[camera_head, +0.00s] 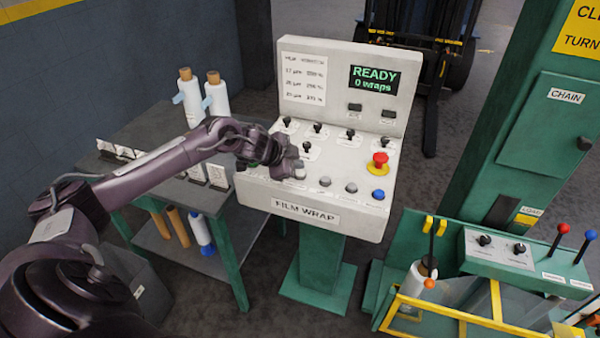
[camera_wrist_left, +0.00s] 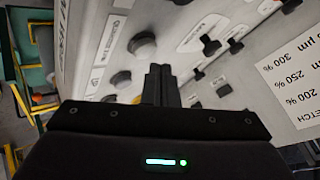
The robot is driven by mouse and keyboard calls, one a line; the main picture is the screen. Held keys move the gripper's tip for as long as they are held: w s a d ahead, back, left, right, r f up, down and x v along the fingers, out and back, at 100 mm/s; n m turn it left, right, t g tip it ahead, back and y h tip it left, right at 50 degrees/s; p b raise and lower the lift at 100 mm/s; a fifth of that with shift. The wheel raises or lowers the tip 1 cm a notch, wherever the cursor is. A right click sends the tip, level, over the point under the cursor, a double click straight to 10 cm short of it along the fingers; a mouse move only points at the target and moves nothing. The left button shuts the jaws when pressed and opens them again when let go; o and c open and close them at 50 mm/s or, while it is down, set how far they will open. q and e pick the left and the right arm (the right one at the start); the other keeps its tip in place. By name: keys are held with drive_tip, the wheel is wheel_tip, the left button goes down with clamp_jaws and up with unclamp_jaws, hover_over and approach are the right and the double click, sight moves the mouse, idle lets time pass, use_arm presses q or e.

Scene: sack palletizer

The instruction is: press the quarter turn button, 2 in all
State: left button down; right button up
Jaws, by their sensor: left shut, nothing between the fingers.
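The film wrap console (camera_head: 345,214) stands in the middle of the head view, its screen (camera_head: 374,80) reading "READY 0 wraps". Its front row has pale grey round buttons, one (camera_head: 325,181) just right of my gripper, and a blue button (camera_head: 378,195) at the right end. My left gripper (camera_head: 297,172) is shut and empty, low over the left part of this row. In the left wrist view its closed fingertips (camera_wrist_left: 160,70) are beside a grey button (camera_wrist_left: 142,45); contact cannot be told. My right gripper is not in view.
A red stop button (camera_head: 380,160) on a yellow base and several black switches (camera_head: 317,129) sit on the console. A table (camera_head: 150,130) with film rolls is left. A green machine with a lever panel (camera_head: 525,262) and yellow rails is right.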

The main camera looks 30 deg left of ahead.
use_arm(q)
drive_tip(key=shift+f, duration=0.4)
drive_tip(key=shift+f+b, duration=0.35)
drive_tip(key=shift+f, duration=0.2)
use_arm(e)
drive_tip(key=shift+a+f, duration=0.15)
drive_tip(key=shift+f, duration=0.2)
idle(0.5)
use_arm(q)
drive_tip(key=shift+r+p, duration=0.95)
drive_tip(key=shift+p, duration=0.05)
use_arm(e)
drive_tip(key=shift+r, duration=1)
use_arm(q)
wheel_tip(320, 180, up, 5)
drive_tip(key=p, duration=0.5)
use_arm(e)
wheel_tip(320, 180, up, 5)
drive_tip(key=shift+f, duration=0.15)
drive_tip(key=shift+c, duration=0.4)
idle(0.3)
